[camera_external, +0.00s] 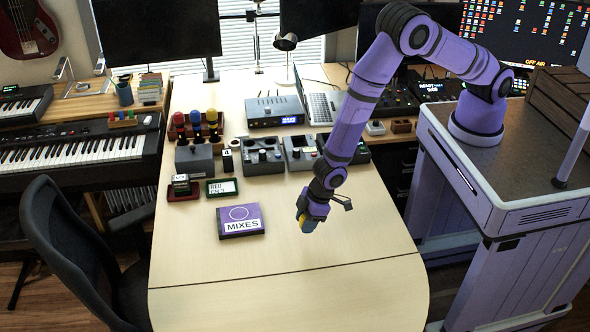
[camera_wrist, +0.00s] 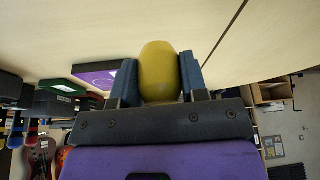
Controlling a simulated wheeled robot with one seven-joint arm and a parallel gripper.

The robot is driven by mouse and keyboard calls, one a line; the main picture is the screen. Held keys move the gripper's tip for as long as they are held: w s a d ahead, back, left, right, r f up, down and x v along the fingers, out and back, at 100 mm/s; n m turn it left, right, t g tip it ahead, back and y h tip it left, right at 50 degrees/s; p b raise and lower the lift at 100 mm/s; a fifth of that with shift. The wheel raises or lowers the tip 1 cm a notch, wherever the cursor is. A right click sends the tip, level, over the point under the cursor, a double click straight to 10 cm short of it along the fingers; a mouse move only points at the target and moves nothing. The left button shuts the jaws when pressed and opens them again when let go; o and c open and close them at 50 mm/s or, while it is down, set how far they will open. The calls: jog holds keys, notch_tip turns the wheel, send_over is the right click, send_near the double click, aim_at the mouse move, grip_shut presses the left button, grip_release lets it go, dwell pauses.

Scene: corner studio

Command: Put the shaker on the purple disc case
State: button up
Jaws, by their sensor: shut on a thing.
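A yellow shaker, rounded like an egg or short barrel, is between the two fingers of my gripper in the wrist view (camera_wrist: 159,72). My gripper (camera_external: 306,222) is shut on it and holds it over the right half of the light wooden table. The purple disc case (camera_external: 240,219), marked MIXES with a circle on top, lies flat on the table to the left of my gripper. In the wrist view the case (camera_wrist: 96,76) shows left of the fingers, partly hidden by one of them.
Grey audio boxes (camera_external: 264,156) and colored-top items (camera_external: 196,122) stand farther back. The front of the table (camera_external: 290,295) is clear. A black chair (camera_external: 75,250) is at left.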

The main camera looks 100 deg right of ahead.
jog(key=w+d+r, duration=0.2)
jog(key=w+d, duration=0.1)
jog(key=d, duration=0.8)
send_over(235, 219)
jog(key=s, duration=0.2)
jog(key=shift+x, duration=1)
jog(key=shift+d+f, duration=0.15)
jog(key=shift+f, duration=1.65)
jog(key=shift+f, duration=0.15)
jog(key=o, duration=0.9)
